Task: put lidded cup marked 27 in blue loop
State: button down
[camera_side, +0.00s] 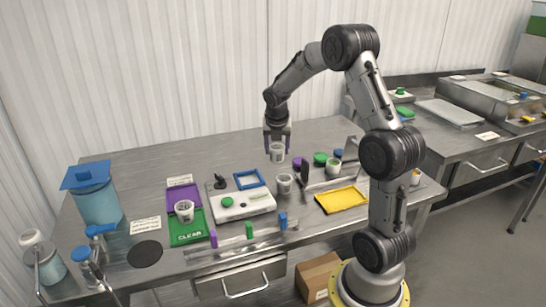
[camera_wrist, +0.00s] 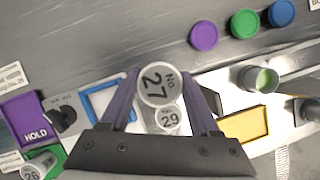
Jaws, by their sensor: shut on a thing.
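My gripper (camera_side: 277,137) is shut on a white-lidded cup marked 27 (camera_wrist: 158,86) and holds it upright above the table, behind the scale. The same cup shows below the fingers in the side view (camera_side: 277,154). The blue loop (camera_side: 249,188) is a square blue frame lying empty at the back of the white scale. In the wrist view the blue loop (camera_wrist: 100,84) is left of the gripper, partly hidden by the left finger. Another lidded cup, marked 29 (camera_wrist: 169,119), is below and partly hidden by cup 27.
Purple (camera_wrist: 204,35), green (camera_wrist: 245,24) and blue (camera_wrist: 281,12) lids lie near an open cup (camera_wrist: 258,79) with green contents. A yellow tray (camera_side: 343,200) is at the right. Cup 26 (camera_wrist: 40,164) stands by the purple HOLD mat (camera_wrist: 22,118). The back of the table is clear.

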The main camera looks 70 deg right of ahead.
jog(key=s+a+r+m, duration=0.1)
jog(key=s+a+r, duration=0.6)
jog(key=s+a, duration=0.2)
jog(key=w+a+r, duration=0.2)
jog(key=a, duration=0.4)
jog(key=shift+n, duration=0.5)
jog(key=w+d+f, duration=0.2)
jog(key=w+f, duration=0.1)
jog(key=w, duration=0.1)
jog(key=w+d+f, duration=0.2)
jog(key=w+f, duration=0.1)
jog(key=w, duration=0.1)
jog(key=w+d+f, duration=0.2)
jog(key=w+f, duration=0.1)
jog(key=w, duration=0.1)
jog(key=shift+w+f, duration=0.2)
jog(key=shift+f, duration=0.05)
jog(key=shift+w+d+f, duration=0.1)
jog(key=shift+w+f, duration=0.05)
jog(key=shift+f, duration=0.8)
jog(key=shift+w+d+f, duration=0.1)
jog(key=shift+f, duration=0.85)
jog(key=shift+f, duration=0.2)
